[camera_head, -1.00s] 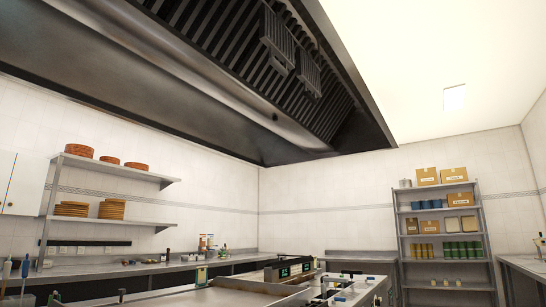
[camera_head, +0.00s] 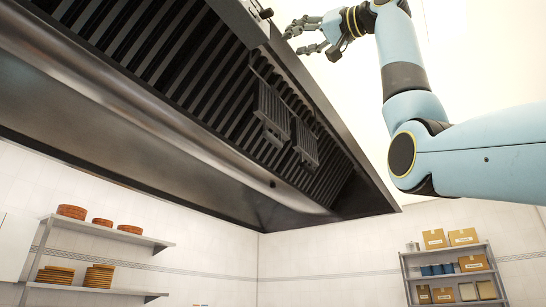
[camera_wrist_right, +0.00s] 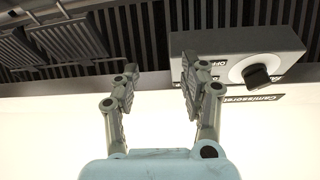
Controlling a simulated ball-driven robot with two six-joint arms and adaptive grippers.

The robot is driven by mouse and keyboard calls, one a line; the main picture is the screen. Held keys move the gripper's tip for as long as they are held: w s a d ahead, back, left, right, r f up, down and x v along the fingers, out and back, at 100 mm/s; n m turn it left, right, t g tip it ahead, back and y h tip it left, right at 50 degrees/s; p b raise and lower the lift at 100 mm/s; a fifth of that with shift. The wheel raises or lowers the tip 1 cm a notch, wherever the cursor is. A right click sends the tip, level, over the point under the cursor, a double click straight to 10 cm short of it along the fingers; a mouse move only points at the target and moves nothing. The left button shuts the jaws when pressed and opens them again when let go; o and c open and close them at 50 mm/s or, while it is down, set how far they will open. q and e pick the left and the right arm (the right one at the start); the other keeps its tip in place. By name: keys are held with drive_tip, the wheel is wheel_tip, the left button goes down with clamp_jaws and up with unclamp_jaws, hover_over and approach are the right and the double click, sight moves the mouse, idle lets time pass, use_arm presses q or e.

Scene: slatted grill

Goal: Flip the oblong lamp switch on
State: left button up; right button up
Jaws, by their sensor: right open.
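A grey switch box (camera_wrist_right: 278,42) with a white dial and a black knob (camera_wrist_right: 262,77) is on the hood's edge at the right of the right wrist view. Part of an "OFF" label shows beside the dial, upside down. In the head view a small fitting (camera_head: 262,12) at the top of the hood's edge seems to be this box, cut by the frame. My right gripper (camera_head: 297,40) is open and empty beside the hood's edge. In the right wrist view my right gripper (camera_wrist_right: 160,84) has its right finger overlapping the box's left part; contact cannot be told. My left gripper is not in view.
The slatted hood (camera_head: 150,165) fills the upper left, with slatted fixtures (camera_head: 272,112) under it. The ceiling side right of its edge is open, apart from my right arm. Shelves with boxes (camera_head: 463,237) and with dishes (camera_head: 71,212) stand far below.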

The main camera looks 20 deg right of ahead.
drive_tip(key=n+y, duration=0.2)
approach(273, 11)
drive_tip(key=shift+p+x, duration=2.6)
drive_tip(key=shift+x, duration=2.5)
drive_tip(key=shift+c, duration=0.4)
clamp_jaws()
